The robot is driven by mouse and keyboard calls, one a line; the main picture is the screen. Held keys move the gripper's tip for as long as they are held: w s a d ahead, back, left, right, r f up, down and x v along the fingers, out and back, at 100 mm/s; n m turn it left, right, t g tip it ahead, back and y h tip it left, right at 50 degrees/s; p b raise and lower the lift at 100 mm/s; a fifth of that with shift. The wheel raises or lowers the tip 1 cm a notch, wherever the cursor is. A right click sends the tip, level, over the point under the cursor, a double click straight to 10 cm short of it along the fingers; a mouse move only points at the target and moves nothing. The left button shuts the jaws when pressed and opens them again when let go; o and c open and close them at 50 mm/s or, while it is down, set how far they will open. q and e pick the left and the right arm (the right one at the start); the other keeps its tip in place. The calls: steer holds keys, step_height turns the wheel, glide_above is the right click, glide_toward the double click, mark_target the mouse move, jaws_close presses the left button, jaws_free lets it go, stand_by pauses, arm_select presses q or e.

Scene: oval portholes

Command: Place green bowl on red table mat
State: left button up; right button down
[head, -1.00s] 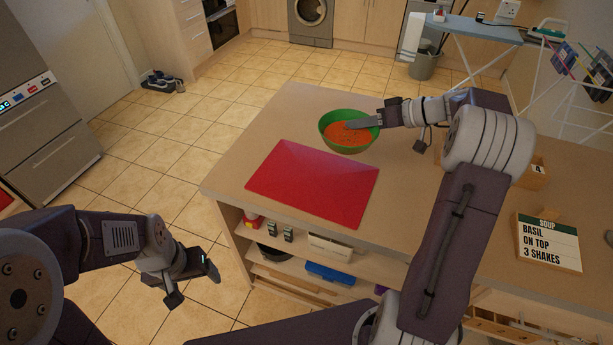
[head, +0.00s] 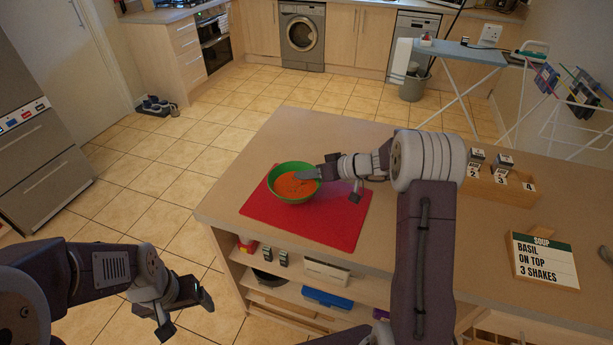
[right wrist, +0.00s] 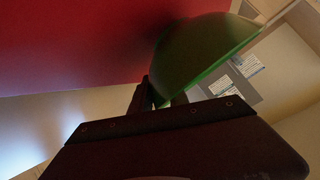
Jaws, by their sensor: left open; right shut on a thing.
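The green bowl (head: 288,199), with orange soup in it, is upright over the far left part of the red table mat (head: 310,226). My right gripper (head: 316,174) is shut on the bowl's right rim. The right wrist view shows the bowl (right wrist: 198,48) at the fingers, with the red mat (right wrist: 70,45) behind it. I cannot tell whether the bowl's base touches the mat. My left gripper (head: 187,311) is open and empty, low at the left, off the counter's left side.
The counter (head: 350,130) is bare behind the mat. A soup sign (head: 543,262) and a wooden rack with numbered jars (head: 498,185) stand at the right. Open shelves (head: 300,290) with several items lie below the counter's front edge.

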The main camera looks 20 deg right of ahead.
steer(key=shift+f, duration=0.4)
steer(key=c, duration=1.3)
jaws_free()
steer(key=shift+f, duration=0.1)
